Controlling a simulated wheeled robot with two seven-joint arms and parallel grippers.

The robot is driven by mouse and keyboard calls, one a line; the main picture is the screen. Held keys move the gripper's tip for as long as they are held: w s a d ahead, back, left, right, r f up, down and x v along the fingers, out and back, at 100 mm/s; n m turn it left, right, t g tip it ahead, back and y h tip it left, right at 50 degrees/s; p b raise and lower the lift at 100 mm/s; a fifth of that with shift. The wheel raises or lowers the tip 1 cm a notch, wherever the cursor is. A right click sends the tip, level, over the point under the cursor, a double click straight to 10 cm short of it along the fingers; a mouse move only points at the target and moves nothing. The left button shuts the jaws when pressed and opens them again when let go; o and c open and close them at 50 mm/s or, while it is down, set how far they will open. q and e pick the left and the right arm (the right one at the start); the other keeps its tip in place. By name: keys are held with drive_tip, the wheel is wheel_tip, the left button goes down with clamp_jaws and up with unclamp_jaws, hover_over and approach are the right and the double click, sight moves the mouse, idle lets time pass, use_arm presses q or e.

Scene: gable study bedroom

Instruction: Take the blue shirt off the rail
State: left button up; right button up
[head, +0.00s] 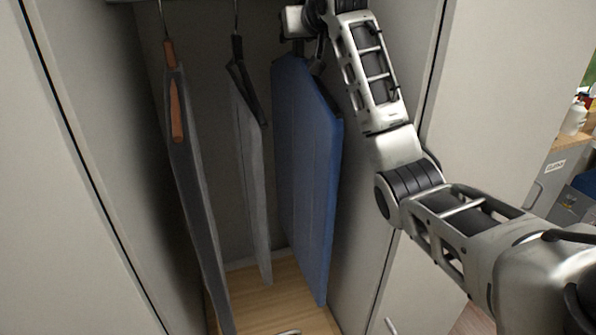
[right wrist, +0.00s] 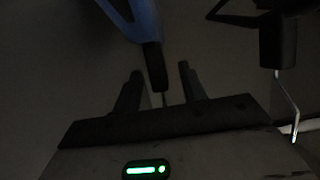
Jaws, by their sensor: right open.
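The blue shirt (head: 305,150) hangs at the right of the wardrobe, on a dark hanger whose top (head: 298,48) is partly hidden by my gripper. In the right wrist view a blue strip of the shirt (right wrist: 142,17) shows at the top, with the dark hanger neck (right wrist: 154,66) and thin hook below it. My right gripper (right wrist: 159,84) is open, with one finger on each side of the hanger neck and hook. I cannot tell whether either finger touches. In the head view the right gripper (head: 294,22) is at the top, by the hanger. My left gripper is out of view.
A grey garment (head: 250,170) on a dark hanger (head: 240,75) hangs left of the shirt. A darker garment (head: 195,190) on a brown wooden hanger (head: 169,53) hangs further left. Wardrobe walls stand close on both sides. A wooden floor panel (head: 262,305) lies below.

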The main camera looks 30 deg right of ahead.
drive_tip(key=shift+w, duration=0.15)
clamp_jaws()
drive_tip(key=shift+r, duration=0.1)
